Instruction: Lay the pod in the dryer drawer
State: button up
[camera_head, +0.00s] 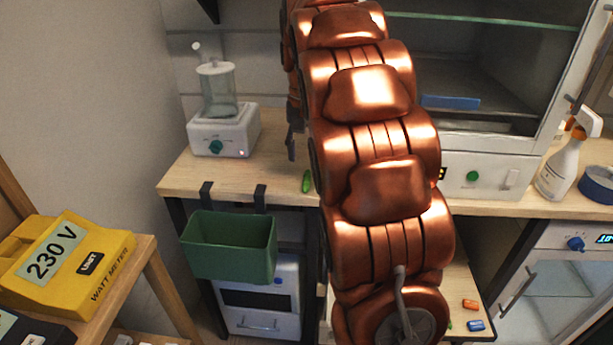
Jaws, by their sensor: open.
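A small green pod (307,181) lies on the wooden bench top (255,178), just left of my copper-coloured arm. My gripper (292,143) is mostly hidden behind the arm. Only a dark finger part shows, above and slightly left of the pod and apart from it in the picture. The gripper is open, and I see nothing held in it. I cannot tell for sure which unit is the dryer. No open dryer drawer is clearly visible. A white unit with a dark front panel (258,298) stands under the bench.
A green bin (230,262) hangs from the bench's front edge. A white device with a glass jar (222,130) stands at the back left. A spray bottle (566,163) and blue tape roll (598,184) are right. A yellow watt meter (70,262) sits at left.

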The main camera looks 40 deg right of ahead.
aim_at(306, 181)
jog(key=shift+w+d+f, duration=0.1)
jog(key=shift+d+f, duration=0.1)
jog(key=shift+f, duration=3.65)
jog(key=shift+c, duration=0.4)
jog(key=c, duration=0.8)
